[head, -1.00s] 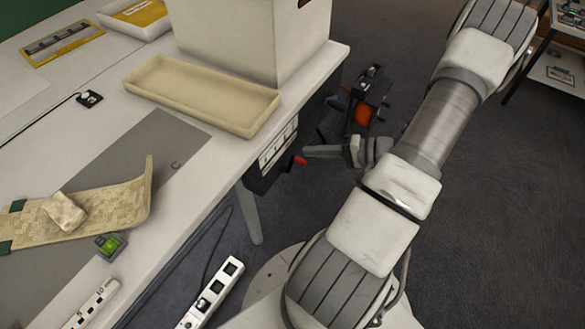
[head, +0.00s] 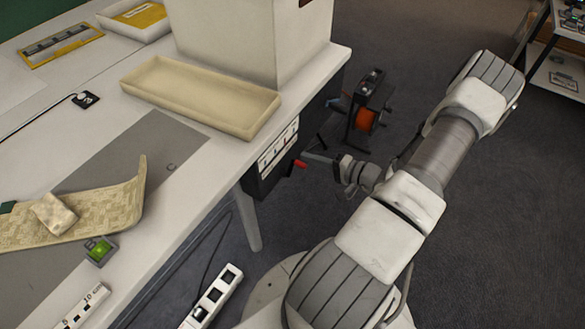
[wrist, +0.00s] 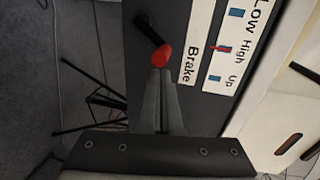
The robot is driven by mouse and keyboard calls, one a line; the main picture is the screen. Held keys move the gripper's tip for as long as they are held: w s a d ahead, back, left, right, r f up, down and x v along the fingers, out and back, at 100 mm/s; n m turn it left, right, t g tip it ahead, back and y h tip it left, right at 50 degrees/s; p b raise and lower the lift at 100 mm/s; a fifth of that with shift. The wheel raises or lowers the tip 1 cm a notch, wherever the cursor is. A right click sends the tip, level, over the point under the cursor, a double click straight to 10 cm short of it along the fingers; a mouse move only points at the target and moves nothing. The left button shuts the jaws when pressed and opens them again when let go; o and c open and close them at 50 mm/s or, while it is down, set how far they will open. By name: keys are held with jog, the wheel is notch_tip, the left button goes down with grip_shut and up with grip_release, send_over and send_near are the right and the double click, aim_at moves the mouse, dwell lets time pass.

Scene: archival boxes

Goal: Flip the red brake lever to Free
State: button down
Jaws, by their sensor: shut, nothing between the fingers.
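The red brake lever (head: 300,164) sticks out from a dark control box (head: 262,180) under the table's right edge. In the wrist view the red lever tip (wrist: 162,56) sits on a dark arm beside the label reading "Brake" (wrist: 192,62). My gripper (head: 306,156) is shut and empty. In the wrist view its fingertips (wrist: 160,72) are right at the lever's red tip; I cannot tell whether they touch. No "Free" label is readable.
Other labels, "Low", "High" and "Up" (wrist: 233,78), are next to the brake label. A long table (head: 205,165) holds a cream tray (head: 150,110) and a large box (head: 235,45). A black stand with an orange reel (head: 366,118) is on the floor behind my gripper.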

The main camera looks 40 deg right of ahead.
jog(key=shift+w+a+f, duration=0.1)
jog(key=shift+w+a, duration=0.15)
jog(key=shift+w, duration=0.35)
jog(key=shift+w+a, duration=0.1)
jog(key=shift+a, duration=0.15)
jog(key=shift+s+a, duration=0.35)
jog(key=shift+a, duration=0.45)
jog(key=shift+s+a, duration=0.3)
jog(key=shift+a, duration=0.45)
jog(key=shift+s+a, duration=0.35)
jog(key=shift+a, duration=0.45)
jog(key=s+d, duration=0.4)
jog(key=s, duration=0.1)
jog(key=shift+s+d, duration=0.3)
jog(key=shift+s, duration=0.05)
